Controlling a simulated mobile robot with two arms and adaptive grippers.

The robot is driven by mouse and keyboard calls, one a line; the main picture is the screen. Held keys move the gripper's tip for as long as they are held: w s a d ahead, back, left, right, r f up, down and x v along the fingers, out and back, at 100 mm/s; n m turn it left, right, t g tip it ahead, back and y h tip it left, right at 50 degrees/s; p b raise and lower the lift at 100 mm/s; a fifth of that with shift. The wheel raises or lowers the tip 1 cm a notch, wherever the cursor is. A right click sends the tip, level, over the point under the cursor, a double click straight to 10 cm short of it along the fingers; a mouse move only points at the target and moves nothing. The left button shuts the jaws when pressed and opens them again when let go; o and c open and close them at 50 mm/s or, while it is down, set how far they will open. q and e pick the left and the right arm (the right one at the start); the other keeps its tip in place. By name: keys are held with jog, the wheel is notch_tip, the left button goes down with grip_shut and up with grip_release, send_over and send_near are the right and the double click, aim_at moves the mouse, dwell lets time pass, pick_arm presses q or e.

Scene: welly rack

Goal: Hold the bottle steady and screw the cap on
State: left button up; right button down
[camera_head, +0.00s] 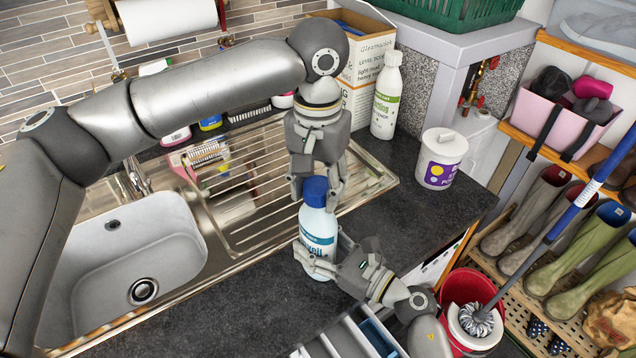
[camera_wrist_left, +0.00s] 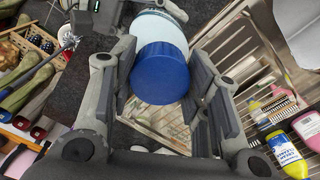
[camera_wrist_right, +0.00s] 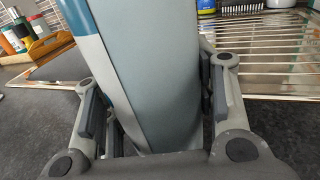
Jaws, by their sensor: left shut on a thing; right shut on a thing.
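The white bottle (camera_head: 317,229) with a blue-and-teal label stands about upright on the dark worktop, in front of the draining board. The blue cap (camera_head: 315,191) sits at its top; how far it is screwed on cannot be told. My left gripper (camera_head: 316,184) points down from above, shut on the cap. The left wrist view shows the cap (camera_wrist_left: 160,73) between its fingers, with the bottle's pale body (camera_wrist_left: 160,28) beyond. My right gripper (camera_head: 322,262) comes from the lower right, shut around the bottle's lower body. In the right wrist view the bottle (camera_wrist_right: 150,70) fills the space between its fingers.
The sink (camera_head: 140,250) and draining board (camera_head: 260,170) lie to the left. A cardboard box (camera_head: 362,75), white bottle (camera_head: 386,97) and white tub (camera_head: 441,160) stand behind. Worktop right of the bottle is clear.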

pick_arm(q)
jog(key=m, duration=0.5)
jog(key=shift+m, duration=0.3)
jog(key=m, duration=1.6)
jog(key=shift+m, duration=0.3)
jog(key=o, duration=1.2)
notch_tip(320, 180, up, 12)
